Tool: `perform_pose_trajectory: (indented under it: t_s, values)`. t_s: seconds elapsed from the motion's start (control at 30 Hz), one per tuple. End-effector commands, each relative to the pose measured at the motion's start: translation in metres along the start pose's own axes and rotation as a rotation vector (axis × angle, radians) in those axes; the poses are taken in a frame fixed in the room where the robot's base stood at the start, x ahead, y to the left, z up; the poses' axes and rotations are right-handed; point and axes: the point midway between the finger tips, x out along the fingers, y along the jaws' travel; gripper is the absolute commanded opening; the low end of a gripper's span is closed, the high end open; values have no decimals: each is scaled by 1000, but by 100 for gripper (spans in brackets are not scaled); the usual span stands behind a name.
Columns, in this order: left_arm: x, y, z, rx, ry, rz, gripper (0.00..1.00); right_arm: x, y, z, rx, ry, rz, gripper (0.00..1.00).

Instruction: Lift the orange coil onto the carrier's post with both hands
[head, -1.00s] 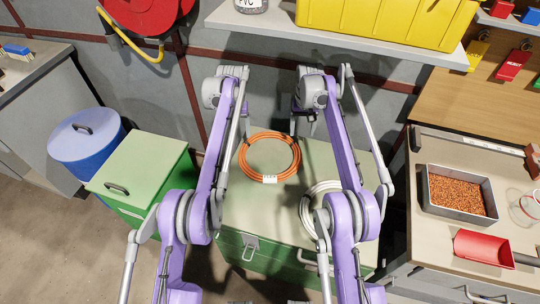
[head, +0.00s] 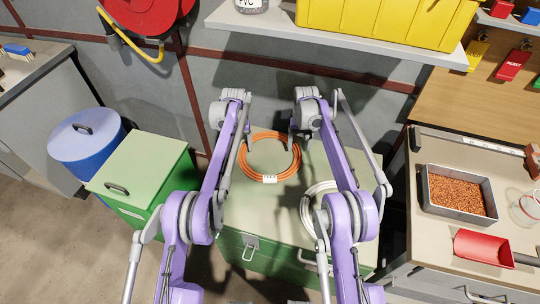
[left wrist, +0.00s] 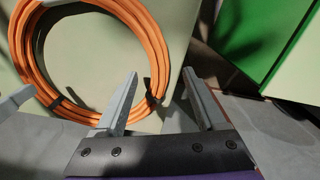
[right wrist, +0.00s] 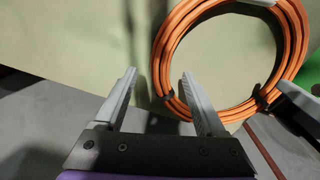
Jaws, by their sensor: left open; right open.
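The orange coil (head: 296,164) lies flat on the green chest's pale lid (head: 240,200), with a white tag on its near side and dark ties around it. My left gripper (head: 248,143) is open at the coil's left side. In the left wrist view, the coil's rim (left wrist: 152,50) runs between the spread fingers (left wrist: 160,74). My right gripper (head: 293,140) is open at the right side. In the right wrist view, the rim (right wrist: 163,65) shows between its fingers (right wrist: 158,73). I cannot tell whether any finger touches the coil. I cannot make out the carrier's post.
A white coil (head: 307,208) lies on the lid, partly behind my right arm. A shelf (head: 330,34) with a yellow bin (head: 385,22) overhangs behind. A green bin (head: 140,170) and blue drum (head: 85,143) stand left; a bench with a copper-filled tray (head: 458,212) stands right.

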Motion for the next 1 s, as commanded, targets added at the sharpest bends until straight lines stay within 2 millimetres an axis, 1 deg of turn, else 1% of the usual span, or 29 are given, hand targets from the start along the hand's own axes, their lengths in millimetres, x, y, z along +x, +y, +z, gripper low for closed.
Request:
perform_pose_trajectory:
  t_s: [0.03, 0.1, 0.23, 0.4, 0.63, 0.67, 0.8, 0.87, 0.9, 0.97, 1.0]
  values:
    - [8, 0, 0, 0, 0, 0, 72, 9, 0, 0, 0, 0, 0, 72]
    - [18, 0, 0, 0, 0, 0, 72, 18, 0, 0, 0, 0, 0, 72]
    - [30, 0, 0, 0, 0, 0, 72, 30, 0, 0, 0, 0, 0, 72]
    - [36, 0, 0, 0, 0, 0, 72, 36, 0, 0, 0, 0, 0, 72]
    - [36, 0, 0, 0, 0, 0, 72, 36, 0, 0, 0, 0, 0, 72]
    - [36, 0, 0, 0, 0, 0, 69, 36, 0, 0, 0, 0, 0, 69]
    - [36, 0, 0, 0, 0, 0, 44, 36, 0, 0, 0, 0, 0, 44]
    - [36, 0, 0, 0, 0, 0, 33, 36, 0, 0, 0, 0, 0, 33]
    - [36, 0, 0, 0, 0, 0, 26, 36, 0, 0, 0, 0, 0, 26]
    - [35, 0, 0, 0, 0, 0, 15, 36, 0, 0, 0, 0, 0, 15]
    - [35, 0, 0, 0, 0, 0, 8, 36, 0, 0, 0, 0, 0, 8]
